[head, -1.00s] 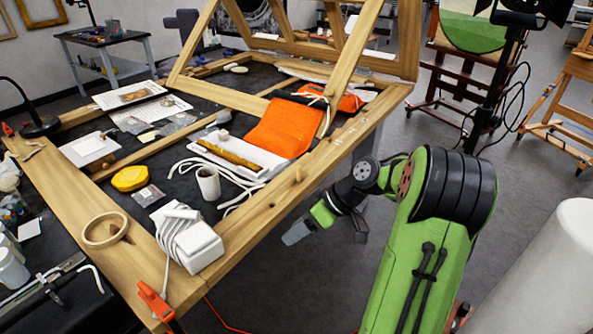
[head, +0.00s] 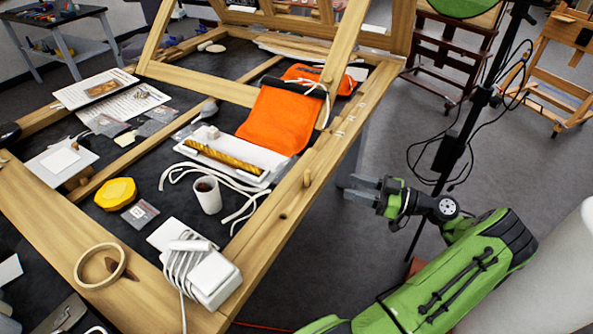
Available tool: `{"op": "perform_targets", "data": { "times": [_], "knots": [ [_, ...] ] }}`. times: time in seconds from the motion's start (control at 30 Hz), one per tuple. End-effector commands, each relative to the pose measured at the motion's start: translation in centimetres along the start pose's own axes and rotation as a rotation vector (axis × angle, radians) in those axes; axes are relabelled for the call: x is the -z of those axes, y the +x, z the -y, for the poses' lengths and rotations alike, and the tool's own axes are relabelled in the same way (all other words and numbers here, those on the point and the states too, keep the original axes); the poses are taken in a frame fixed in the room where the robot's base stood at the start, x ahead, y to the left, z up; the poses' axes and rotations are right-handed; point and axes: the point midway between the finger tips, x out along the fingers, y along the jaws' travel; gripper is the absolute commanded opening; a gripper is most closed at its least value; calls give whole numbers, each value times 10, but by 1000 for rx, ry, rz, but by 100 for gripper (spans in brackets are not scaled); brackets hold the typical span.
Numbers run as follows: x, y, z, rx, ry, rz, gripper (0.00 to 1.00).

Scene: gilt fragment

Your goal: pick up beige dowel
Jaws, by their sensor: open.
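A small beige dowel (head: 307,178) stands up from the top of the right-hand wooden beam of the large frame, near the middle of the head view. It looks short and roughly upright. My gripper (head: 347,188) is to the right of the dowel, past the beam's outer edge, with its fingers pointing left toward it. The fingers are apart with nothing between them. A gap separates the fingertips from the dowel, though the exact depth is hard to tell.
The wooden beam (head: 262,228) has a dark hole below the dowel. An orange cloth (head: 280,120), a white cup (head: 207,195) and a white corded box (head: 215,280) lie left of it. A black stand (head: 455,150) with cables rises behind my arm. Floor between is open.

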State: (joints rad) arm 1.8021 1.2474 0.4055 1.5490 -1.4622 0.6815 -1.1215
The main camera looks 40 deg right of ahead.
Motion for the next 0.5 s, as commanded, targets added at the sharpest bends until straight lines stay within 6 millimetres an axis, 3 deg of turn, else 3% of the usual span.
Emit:
{"op": "perform_targets", "data": {
  "times": [0.3, 0.5],
  "knots": [
    [-1, 78, 2, 9, 3, 3, 46],
    [-1, 105, 2, 7, 2, 3, 46]
  ]
}}
